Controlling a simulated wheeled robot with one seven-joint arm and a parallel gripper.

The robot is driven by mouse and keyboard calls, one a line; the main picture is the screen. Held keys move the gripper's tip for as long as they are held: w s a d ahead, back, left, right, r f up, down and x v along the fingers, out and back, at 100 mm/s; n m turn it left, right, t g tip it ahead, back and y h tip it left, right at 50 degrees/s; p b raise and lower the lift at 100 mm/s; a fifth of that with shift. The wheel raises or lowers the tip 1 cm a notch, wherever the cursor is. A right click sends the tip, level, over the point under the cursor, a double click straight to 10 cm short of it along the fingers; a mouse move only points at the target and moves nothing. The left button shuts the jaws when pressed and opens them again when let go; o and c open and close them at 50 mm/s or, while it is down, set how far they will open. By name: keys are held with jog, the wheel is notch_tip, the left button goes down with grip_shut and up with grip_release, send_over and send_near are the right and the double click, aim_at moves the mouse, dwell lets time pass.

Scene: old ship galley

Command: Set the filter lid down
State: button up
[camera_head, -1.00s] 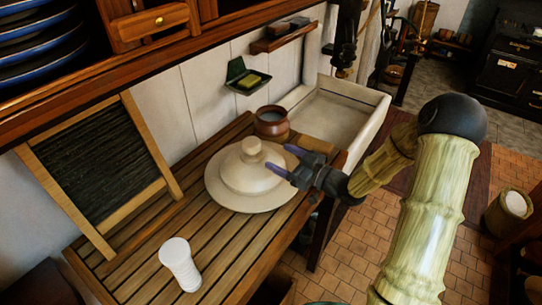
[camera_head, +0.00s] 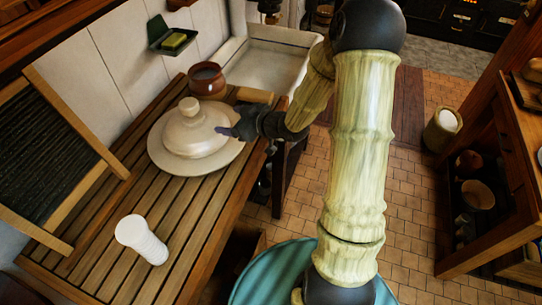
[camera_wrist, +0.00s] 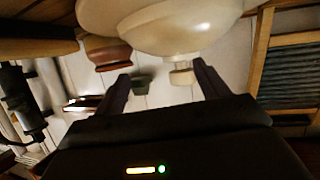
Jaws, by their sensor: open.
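The filter lid (camera_head: 192,134) is cream and domed with a round knob on top. It lies upright on a wide, flat cream disc (camera_head: 165,164) on the slatted wooden board. I cannot tell whether lid and disc are one piece. My gripper (camera_head: 226,131) is at the right side of the lid, its fingers pointing at it. The wrist view shows its two fingers (camera_wrist: 160,82) apart, with nothing held. There, the lid (camera_wrist: 180,28) appears upside down just past the fingertips, its knob near the right-hand finger. Whether a finger touches it is unclear.
A brown pot (camera_head: 207,84) stands just behind the lid. A white sink (camera_head: 265,68) is behind. Bare slats lie in front of the lid.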

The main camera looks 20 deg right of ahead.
jog(key=s+d+r+m+g+h, duration=0.1)
jog(key=s+d+m+g+h, duration=0.2)
jog(key=s, duration=0.7)
jog(key=s+d+r+m+g+h, duration=0.1)
jog(key=s+d+m+g+h, duration=0.2)
jog(key=s, duration=0.8)
jog(key=m+g+h, duration=0.1)
jog(key=m+h, duration=0.1)
jog(key=h, duration=0.1)
jog(key=shift+s+d+m+g, duration=0.25)
jog(key=shift+d+m+g, duration=0.05)
jog(key=shift+m, duration=0.1)
jog(key=shift+c, duration=0.4)
